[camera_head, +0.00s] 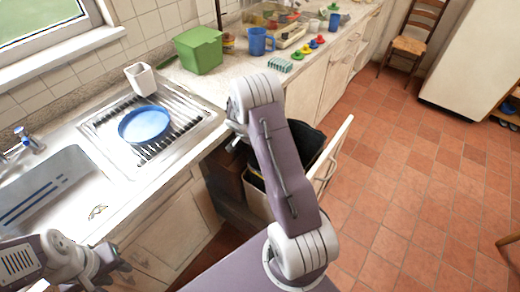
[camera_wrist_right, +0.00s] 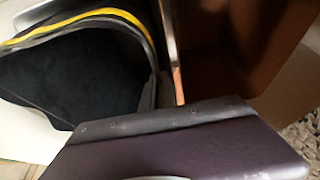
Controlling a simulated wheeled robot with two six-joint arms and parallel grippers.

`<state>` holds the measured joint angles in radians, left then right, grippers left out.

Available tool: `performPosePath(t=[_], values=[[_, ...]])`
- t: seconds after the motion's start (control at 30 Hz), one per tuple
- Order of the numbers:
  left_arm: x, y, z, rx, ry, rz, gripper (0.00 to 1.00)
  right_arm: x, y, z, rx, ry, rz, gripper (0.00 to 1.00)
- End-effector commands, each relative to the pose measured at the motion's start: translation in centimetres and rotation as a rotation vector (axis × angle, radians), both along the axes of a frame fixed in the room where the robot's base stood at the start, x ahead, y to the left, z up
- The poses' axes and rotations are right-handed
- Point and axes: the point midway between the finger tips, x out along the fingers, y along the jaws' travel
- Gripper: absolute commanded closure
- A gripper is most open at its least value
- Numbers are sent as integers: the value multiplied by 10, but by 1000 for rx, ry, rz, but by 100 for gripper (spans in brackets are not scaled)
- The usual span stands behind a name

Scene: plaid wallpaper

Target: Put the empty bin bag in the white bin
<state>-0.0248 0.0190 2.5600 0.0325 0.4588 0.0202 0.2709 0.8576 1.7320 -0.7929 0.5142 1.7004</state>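A white bin (camera_head: 257,204) stands in the pulled-out cupboard under the counter, partly hidden behind my right arm. A black bag (camera_head: 312,148) shows at its opening. In the right wrist view the black bag (camera_wrist_right: 75,75) looks open, with a yellow band along its rim; whether it is fully seated in the bin I cannot tell. My right gripper (camera_head: 236,138) is by the counter edge, above and left of the bin, mostly hidden by its own arm; its fingers cannot be made out. My left gripper (camera_head: 118,266) is low at the left, in front of the sink cupboards, apart from the bin.
The white cupboard door (camera_head: 338,150) stands open right of the bin. The counter holds a green box (camera_head: 199,50), a blue jug (camera_head: 260,41), a blue plate (camera_head: 145,124) on the drainer and a white cup (camera_head: 141,78).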

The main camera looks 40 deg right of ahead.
Motion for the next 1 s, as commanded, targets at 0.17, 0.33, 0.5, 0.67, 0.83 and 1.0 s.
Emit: performPosePath(t=[0.17, 0.33, 0.5, 0.67, 0.83, 1.0], values=[[0, 0, 0, 0, 0, 0, 64, 0, 0, 0, 0, 0, 0, 78], [0, 0, 0, 0, 0, 0, 64, 0, 0, 0, 0, 0, 0, 76], [0, 0, 2, 0, 0, 0, 64, 0, 0, 2, 0, 0, 0, 76], [0, 0, 26, 0, 0, 0, 64, 0, 0, 19, 1, 1, 2, 76], [0, 0, 22, 0, 0, 0, 64, -1, 17, 55, -1, -7, 2, 76], [0, 0, 24, 0, 0, 0, 64, -5, 34, 95, -1, -4, 1, 76]])
